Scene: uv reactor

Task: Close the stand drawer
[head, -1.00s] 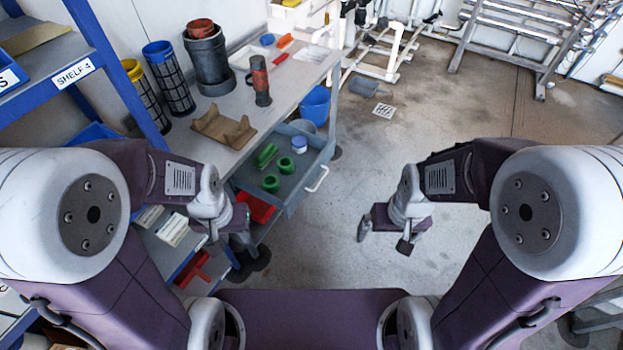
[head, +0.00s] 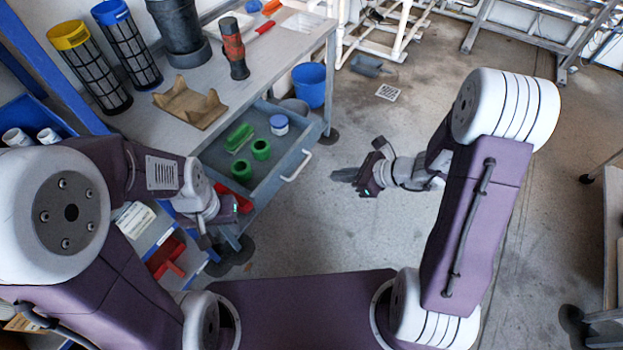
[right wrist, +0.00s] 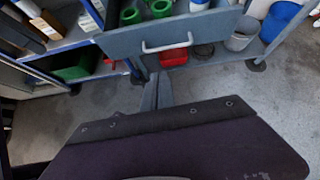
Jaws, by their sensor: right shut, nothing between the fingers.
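The stand drawer (head: 272,188) is pulled out from under the grey stand top (head: 268,68) in the head view. Its white bar handle (head: 297,166) is on the front panel. Green parts and a blue-lidded jar lie inside. My right gripper (head: 340,176) is shut and empty, pointing left toward the drawer front, a gap away from the handle. In the right wrist view its fingers (right wrist: 158,90) point at the drawer front (right wrist: 215,30), below the handle (right wrist: 167,47). My left gripper (head: 228,212) is beside the drawer's near corner; its fingers are unclear.
On the stand top are a brown cradle (head: 190,102), a red-and-black tool (head: 234,50) and a dark cylinder (head: 180,30). A blue bucket (head: 309,85) stands beyond the drawer. A red bin (head: 166,256) is on the shelf below left. The floor right of the drawer is clear.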

